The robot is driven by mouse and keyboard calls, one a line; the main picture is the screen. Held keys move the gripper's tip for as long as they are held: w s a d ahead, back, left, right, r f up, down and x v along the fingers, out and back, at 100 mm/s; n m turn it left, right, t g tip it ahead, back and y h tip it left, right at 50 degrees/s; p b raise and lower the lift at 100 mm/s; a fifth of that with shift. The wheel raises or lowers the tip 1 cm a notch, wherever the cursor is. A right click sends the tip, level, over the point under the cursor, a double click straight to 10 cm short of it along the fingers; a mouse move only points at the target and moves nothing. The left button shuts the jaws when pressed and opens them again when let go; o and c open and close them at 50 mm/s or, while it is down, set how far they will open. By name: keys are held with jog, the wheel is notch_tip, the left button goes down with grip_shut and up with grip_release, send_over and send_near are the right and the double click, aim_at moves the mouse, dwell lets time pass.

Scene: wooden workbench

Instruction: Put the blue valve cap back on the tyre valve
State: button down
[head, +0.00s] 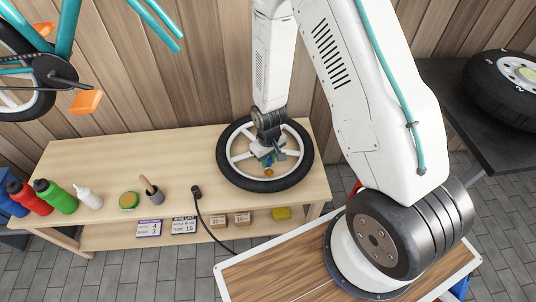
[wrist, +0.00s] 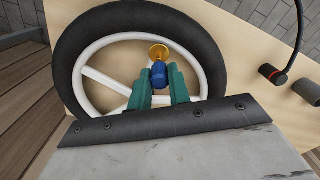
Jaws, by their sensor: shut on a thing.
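The blue valve cap (wrist: 158,75) is held between the teal fingertips of my gripper (wrist: 159,82), which is shut on it. In the head view my gripper (head: 268,160) is over the lower middle of the wheel (head: 225,165), which lies flat on the bench with a black tyre and white spokes. A gold round piece (wrist: 159,52) sits just beyond the cap, near the inner side of the rim; it may be the tyre valve. It also shows below the fingers in the head view (head: 268,172). Whether cap and gold piece touch, I cannot tell.
A black air hose (head: 197,192) stands on the bench left of the wheel. Farther left are a brush in a pot (head: 150,190), a green-topped tin (head: 129,200), a white bottle (head: 88,197) and coloured bottles (head: 55,196). Boxes (head: 218,220) sit on the lower shelf.

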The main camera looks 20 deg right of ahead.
aim_at(269, 168)
jog(key=shift+f, duration=1.75)
jog(key=shift+r, duration=0.25)
jog(key=shift+r, duration=0.5)
jog(key=shift+f, duration=1.15)
dwell(0.9)
jog(key=c, duration=1.6)
grip_release()
jog(key=shift+r, duration=5.55)
